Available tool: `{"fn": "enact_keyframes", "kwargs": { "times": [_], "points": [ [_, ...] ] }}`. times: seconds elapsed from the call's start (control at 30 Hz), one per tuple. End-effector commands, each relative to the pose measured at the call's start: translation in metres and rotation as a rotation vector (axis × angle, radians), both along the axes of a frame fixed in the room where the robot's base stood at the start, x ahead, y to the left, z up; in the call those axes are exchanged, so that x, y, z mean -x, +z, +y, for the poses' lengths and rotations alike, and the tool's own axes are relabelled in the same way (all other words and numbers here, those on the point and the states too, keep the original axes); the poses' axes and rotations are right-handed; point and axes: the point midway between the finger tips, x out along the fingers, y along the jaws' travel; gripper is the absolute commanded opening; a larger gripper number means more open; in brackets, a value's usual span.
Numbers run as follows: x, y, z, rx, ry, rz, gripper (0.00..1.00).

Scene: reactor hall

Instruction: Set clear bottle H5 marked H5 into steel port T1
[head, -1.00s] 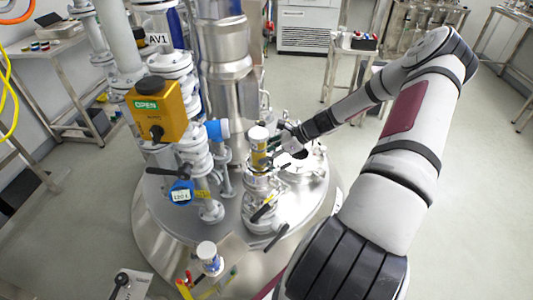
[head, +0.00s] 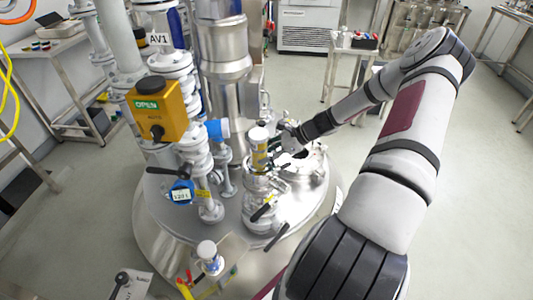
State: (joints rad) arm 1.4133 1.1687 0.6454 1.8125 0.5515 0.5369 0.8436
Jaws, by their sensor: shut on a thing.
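A clear bottle (head: 259,152) with a white cap and a yellowish label stands upright at the middle of the head view. Its marking is too small to read. My gripper (head: 272,150) reaches in from the right and is shut on this bottle; its fingers are small and partly hidden. The bottle is directly above or in a steel port (head: 258,184) on the vessel lid. I cannot tell whether its lower end is seated, and no T1 mark is readable.
A second white-capped bottle (head: 209,257) stands at the front edge. A yellow valve actuator (head: 158,108) marked OPEN and pipes rise on the left. A steel column (head: 222,70) stands behind. Black-handled valve levers (head: 264,208) are close below the port. An open round port (head: 300,165) lies right.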

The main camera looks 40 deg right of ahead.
Motion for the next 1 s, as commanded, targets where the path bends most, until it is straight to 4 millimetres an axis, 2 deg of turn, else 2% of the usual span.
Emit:
{"fn": "enact_keyframes", "kwargs": {
  "times": [0.7, 0.73, 0.8, 0.83, 1.0],
  "points": [
    [-0.0004, -0.006, 0.0001, -0.001, 0.0, -0.001, 0.0],
    [-0.0004, -0.006, 0.0001, -0.001, 0.0, -0.001, 0.48],
    [-0.0005, -0.0061, 0.0001, -0.001, 0.0, -0.001, 0.64],
    [-0.0004, -0.0061, 0.0001, -0.001, 0.0, -0.001, 0.69],
    [-0.0002, -0.0064, 0.0001, -0.001, 0.0, -0.001, 0.69]
  ]
}}
